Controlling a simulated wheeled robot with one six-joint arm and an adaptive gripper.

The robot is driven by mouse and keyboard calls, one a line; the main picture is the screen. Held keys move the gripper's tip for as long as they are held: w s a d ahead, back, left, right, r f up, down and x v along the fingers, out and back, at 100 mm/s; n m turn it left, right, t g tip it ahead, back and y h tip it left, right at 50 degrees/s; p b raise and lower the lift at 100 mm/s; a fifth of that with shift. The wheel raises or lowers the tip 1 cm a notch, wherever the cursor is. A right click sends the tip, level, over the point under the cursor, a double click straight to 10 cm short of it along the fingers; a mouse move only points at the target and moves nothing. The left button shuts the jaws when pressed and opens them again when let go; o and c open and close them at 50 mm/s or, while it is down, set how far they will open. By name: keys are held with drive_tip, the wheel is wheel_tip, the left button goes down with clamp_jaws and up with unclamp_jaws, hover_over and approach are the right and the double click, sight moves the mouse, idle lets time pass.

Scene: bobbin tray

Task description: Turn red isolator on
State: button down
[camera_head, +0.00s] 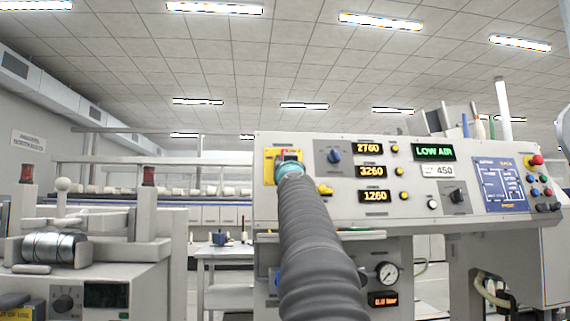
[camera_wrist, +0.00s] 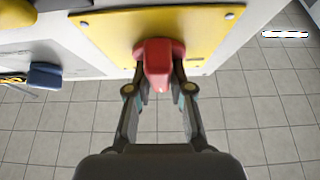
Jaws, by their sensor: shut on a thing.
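The red isolator (camera_wrist: 158,62) is a red handle on a yellow plate (camera_wrist: 110,32), seen close up in the wrist view. My gripper (camera_wrist: 160,85) has its two fingers on either side of the red handle and is shut on it. In the head view the yellow plate (camera_head: 268,166) is at the left end of the grey control panel (camera_head: 400,212). There my arm and gripper (camera_head: 290,168) reach up to it and cover most of the isolator. Only a bit of red shows above the gripper.
To the right of the plate are a blue selector knob (camera_head: 334,156), a yellow knob (camera_head: 324,190) and lit displays (camera_head: 372,171), one reading "LOW AIR" (camera_head: 433,152). A pressure gauge (camera_head: 387,273) is below the panel. A machine with a metal roller (camera_head: 55,248) stands at left.

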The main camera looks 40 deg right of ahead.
drive_tip(key=c, duration=1)
unclamp_jaws()
drive_tip(key=shift+c, duration=0.2)
drive_tip(key=shift+n, duration=0.4)
drive_tip(key=n+t+y+p, duration=0.1)
drive_tip(key=n+y, duration=0.1)
drive_tip(key=n, duration=0.1)
drive_tip(key=shift+d+r, duration=0.1)
drive_tip(key=shift+r, duration=0.05)
drive_tip(key=n+t+y+p, duration=0.1)
drive_tip(key=n+y+p, duration=0.1)
drive_tip(key=n+y, duration=0.1)
drive_tip(key=shift+r+n+y+p, duration=0.1)
drive_tip(key=shift+n+y+p, duration=0.2)
drive_tip(key=shift+n+p, duration=0.1)
drive_tip(key=f+b+v, duration=0.1)
drive_tip(key=b+v, duration=0.8)
drive_tip(key=v, duration=0.6)
drive_tip(key=s+d+r+m+g+h, duration=0.1)
drive_tip(key=s+d+m+g+h, duration=0.2)
drive_tip(key=m+g+h, duration=0.2)
drive_tip(key=s+d+r+m+g+h+p, duration=0.1)
drive_tip(key=s+d+r+m+g+h, duration=0.1)
drive_tip(key=m, duration=0.9)
drive_tip(key=s+d+r+m+g+h+p, duration=0.1)
drive_tip(key=s+d+r+m+g+h, duration=0.1)
drive_tip(key=s+d+m+g+h, duration=0.2)
drive_tip(key=shift+d+m+g+h, duration=1)
drive_tip(key=shift+m+g+h, duration=0.8)
drive_tip(key=shift+m+g, duration=0.3)
